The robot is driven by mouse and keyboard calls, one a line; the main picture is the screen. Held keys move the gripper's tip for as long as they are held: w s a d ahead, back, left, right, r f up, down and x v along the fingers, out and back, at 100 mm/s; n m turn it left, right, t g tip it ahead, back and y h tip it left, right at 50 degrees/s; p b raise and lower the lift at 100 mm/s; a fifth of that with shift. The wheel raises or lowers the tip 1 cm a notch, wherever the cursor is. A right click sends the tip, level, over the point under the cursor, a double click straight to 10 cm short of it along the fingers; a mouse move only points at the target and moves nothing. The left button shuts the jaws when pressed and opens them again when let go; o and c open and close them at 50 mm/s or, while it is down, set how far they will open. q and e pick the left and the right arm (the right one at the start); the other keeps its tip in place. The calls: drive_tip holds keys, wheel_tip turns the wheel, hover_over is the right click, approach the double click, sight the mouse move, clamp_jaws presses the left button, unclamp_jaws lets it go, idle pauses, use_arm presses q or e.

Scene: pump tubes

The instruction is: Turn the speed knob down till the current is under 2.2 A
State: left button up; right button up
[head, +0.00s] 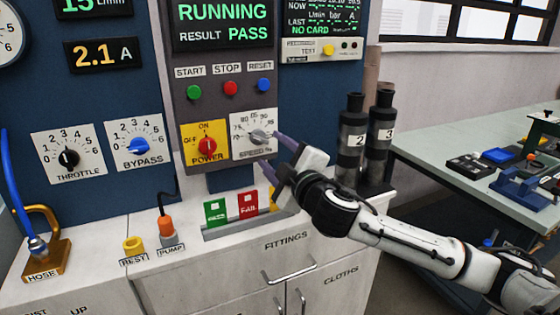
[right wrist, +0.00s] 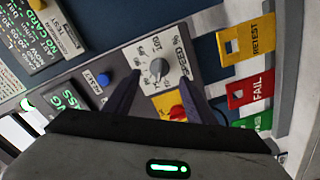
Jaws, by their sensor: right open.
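The grey speed knob (head: 259,137) sits on a white dial plate marked SPEED, right of the yellow POWER switch. The ammeter (head: 102,55) reads 2.1 A. My right gripper (head: 274,152) is open in front of the dial's right side, with one finger near the knob. Whether a finger touches the knob cannot be told. My left gripper is not in view.
The red POWER knob (head: 206,147) and START, STOP and RESET buttons (head: 230,88) are close by. The screen (head: 222,25) reads RUNNING, RESULT PASS. PASS and FAIL cards (head: 247,204) stand below. Two dark tubes (head: 352,140) stand to the right, near my right arm.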

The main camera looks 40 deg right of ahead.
drive_tip(key=shift+v, duration=1.8)
drive_tip(key=shift+f, duration=0.1)
drive_tip(key=s+a+f+m+g, duration=0.1)
drive_tip(key=s+a+f+g, duration=0.15)
drive_tip(key=f, duration=0.45)
drive_tip(key=s+a+f+m+g+y, duration=0.1)
drive_tip(key=s+f+m+g, duration=0.1)
drive_tip(key=s+f, duration=0.3)
drive_tip(key=s+a+f+m+g, duration=0.1)
drive_tip(key=s+a+f+g, duration=0.15)
drive_tip(key=f, duration=0.55)
drive_tip(key=s+a+f+m+g+y, duration=0.1)
drive_tip(key=s+a+f+g, duration=0.1)
drive_tip(key=s+a+f, duration=0.35)
drive_tip(key=s+a+f+m+g+y, duration=0.1)
drive_tip(key=s+a+f+g+y, duration=0.15)
drive_tip(key=s, duration=0.55)
drive_tip(key=s+a+f+m+g, duration=0.1)
drive_tip(key=s+a+f+g, duration=0.15)
drive_tip(key=s+f, duration=0.3)
drive_tip(key=w+a+f+t+y, duration=0.2)
drive_tip(key=w+a+f+t, duration=0.2)
drive_tip(key=f, duration=0.5)
drive_tip(key=shift+a+t, duration=0.6)
drive_tip(key=shift+a, duration=0.55)
drive_tip(key=shift+f+y, duration=0.1)
drive_tip(key=shift+y, duration=0.15)
